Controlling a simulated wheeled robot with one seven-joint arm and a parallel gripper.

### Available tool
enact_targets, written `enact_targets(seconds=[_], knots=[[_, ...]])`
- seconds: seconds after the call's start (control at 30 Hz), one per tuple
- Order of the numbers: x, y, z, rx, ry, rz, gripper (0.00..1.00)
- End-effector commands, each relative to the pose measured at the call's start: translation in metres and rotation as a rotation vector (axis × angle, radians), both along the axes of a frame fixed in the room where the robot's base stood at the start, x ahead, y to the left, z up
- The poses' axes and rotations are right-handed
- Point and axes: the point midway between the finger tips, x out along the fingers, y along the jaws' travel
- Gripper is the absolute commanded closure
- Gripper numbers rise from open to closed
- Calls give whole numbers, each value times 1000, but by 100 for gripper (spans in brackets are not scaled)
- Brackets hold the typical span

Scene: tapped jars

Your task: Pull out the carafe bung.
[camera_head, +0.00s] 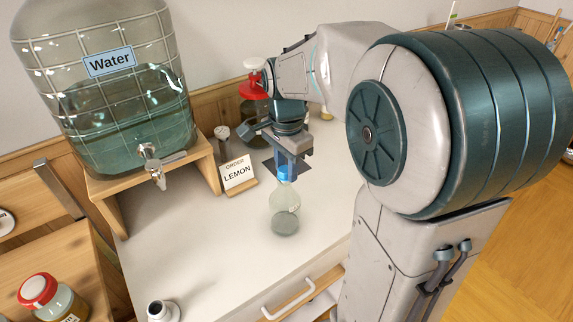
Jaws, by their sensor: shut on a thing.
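The carafe (285,212) is a clear glass vessel with a round body and a narrow neck, upright on the white counter near its front. The blue bung (287,167) is at the top of its neck. My gripper (287,157) points down from above and is shut on the blue bung, with the carafe directly below. The fingers hide part of the bung. I cannot tell how deep the bung sits in the neck.
A large water jar (110,120) with a metal tap stands on a wooden stand (205,165) at left. A card reading "ORDER LEMON" (238,174) stands left of my gripper. A red-lidded jar (48,297) is at lower left. The counter (200,245) left of the carafe is clear.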

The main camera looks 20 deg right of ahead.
Motion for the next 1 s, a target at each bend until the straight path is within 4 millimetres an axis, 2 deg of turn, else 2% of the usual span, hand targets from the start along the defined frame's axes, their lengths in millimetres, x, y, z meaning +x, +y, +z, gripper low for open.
enact_targets(seconds=[0.47,0.83,1.0], knots=[[0,0,4,0,0,0,98],[0,0,22,0,0,0,98],[0,0,23,0,0,0,98]])
